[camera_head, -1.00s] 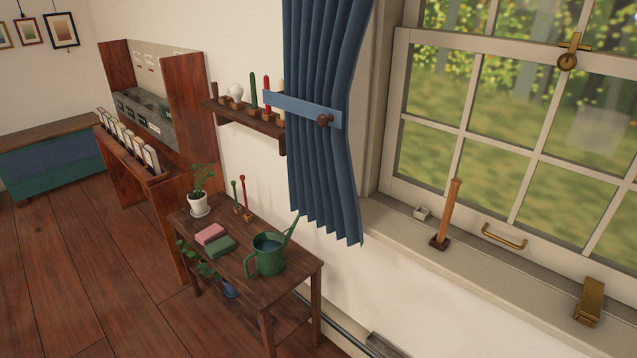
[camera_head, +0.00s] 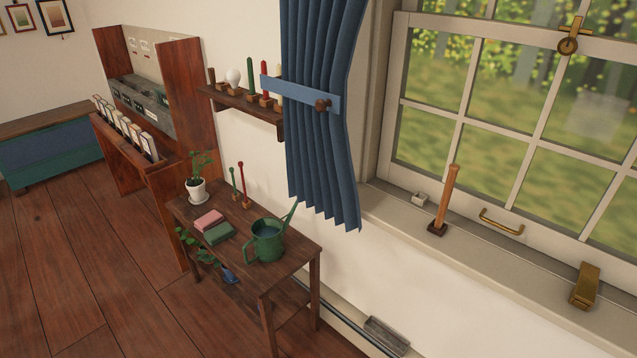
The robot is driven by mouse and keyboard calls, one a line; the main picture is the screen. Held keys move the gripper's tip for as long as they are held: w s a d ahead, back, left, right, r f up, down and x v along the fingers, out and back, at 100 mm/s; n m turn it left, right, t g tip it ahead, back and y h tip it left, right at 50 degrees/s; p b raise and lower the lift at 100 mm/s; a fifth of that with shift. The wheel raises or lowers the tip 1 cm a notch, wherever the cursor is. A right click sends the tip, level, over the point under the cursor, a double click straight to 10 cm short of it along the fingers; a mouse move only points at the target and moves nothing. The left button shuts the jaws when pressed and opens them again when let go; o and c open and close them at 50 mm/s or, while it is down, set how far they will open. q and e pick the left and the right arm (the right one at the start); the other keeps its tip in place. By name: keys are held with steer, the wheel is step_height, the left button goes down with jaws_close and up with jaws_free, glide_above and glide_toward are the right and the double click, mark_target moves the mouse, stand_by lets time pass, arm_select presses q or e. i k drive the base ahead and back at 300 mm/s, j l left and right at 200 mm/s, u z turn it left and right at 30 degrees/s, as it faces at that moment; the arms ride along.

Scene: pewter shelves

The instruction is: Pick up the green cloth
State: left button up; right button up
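The green cloth (camera_head: 219,234) lies folded on a small wooden table (camera_head: 284,266). A folded pink cloth (camera_head: 208,219) lies right behind it, to its upper left. A green watering can (camera_head: 267,240) stands to the right of the green cloth on the same table. Neither of my grippers shows in the head view.
A potted plant (camera_head: 198,189) and two slim stands, one green and one red (camera_head: 242,184), are at the table's back. A blue curtain (camera_head: 322,150) hangs behind the table. A wooden cabinet (camera_head: 190,110) stands to the left. The wooden floor (camera_head: 90,260) in front is clear.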

mark_target(220, 233)
steer(key=i+j+z, duration=0.3)
steer(key=j, duration=0.55)
steer(key=i+j+z, duration=0.1)
steer(key=j+z, duration=0.25)
steer(key=j, duration=0.5)
steer(key=j+z, duration=0.3)
steer(key=j, duration=0.65)
steer(key=i+j+z, duration=0.15)
steer(key=i+j, duration=0.35)
